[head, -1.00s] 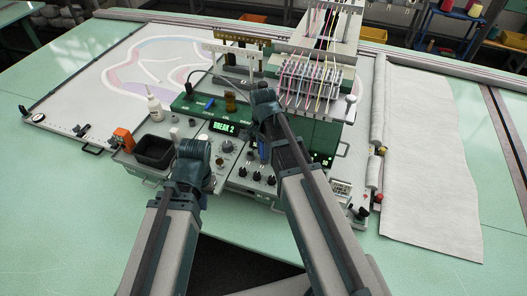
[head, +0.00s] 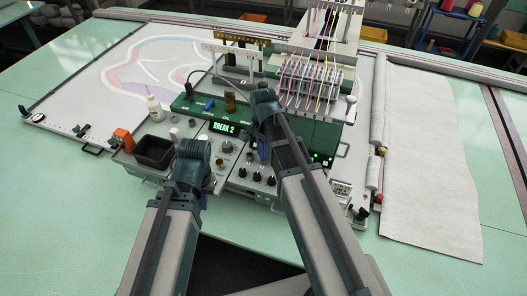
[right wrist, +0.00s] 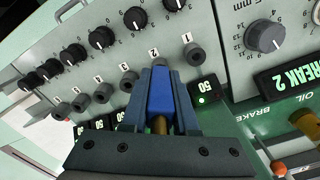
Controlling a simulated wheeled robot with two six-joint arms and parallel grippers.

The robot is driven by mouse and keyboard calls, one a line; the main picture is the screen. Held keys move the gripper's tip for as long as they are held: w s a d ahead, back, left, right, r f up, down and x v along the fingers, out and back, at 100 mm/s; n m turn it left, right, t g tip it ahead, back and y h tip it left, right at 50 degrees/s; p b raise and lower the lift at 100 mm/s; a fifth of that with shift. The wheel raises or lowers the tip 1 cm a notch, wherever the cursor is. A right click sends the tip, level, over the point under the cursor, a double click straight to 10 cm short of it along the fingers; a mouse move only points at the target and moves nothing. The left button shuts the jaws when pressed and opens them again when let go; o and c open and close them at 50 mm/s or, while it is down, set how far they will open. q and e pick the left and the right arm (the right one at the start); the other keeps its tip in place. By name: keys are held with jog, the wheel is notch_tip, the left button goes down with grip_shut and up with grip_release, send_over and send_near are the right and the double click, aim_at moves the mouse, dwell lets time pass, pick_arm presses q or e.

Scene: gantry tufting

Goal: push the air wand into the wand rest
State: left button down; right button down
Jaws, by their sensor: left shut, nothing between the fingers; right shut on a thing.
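My right gripper (right wrist: 160,85) is shut on a blue piece, which I take to be the air wand (right wrist: 160,98), with a brass-coloured part between the fingers. It is over the grey control panel (right wrist: 225,75), close to the grey numbered knobs. In the head view my right wrist (head: 264,101) hides most of the fingers and the wand. I cannot clearly pick out the wand rest. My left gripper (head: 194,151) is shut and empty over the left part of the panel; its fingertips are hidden.
A green display (head: 222,129) reads BREAK 2. Coloured threads (head: 318,80) and the tufting head are behind my right arm. White fabric (head: 430,150) lies at right.

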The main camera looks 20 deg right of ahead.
jog(key=shift+w+r, duration=0.25)
jog(key=shift+r+p, duration=0.35)
jog(key=shift+p, duration=0.2)
jog(key=shift+r+p, duration=0.6)
jog(key=shift+p, duration=0.05)
jog(key=shift+w+r, duration=0.1)
jog(key=shift+r, duration=0.1)
jog(key=shift+r+p, duration=0.35)
jog(key=shift+p, duration=0.2)
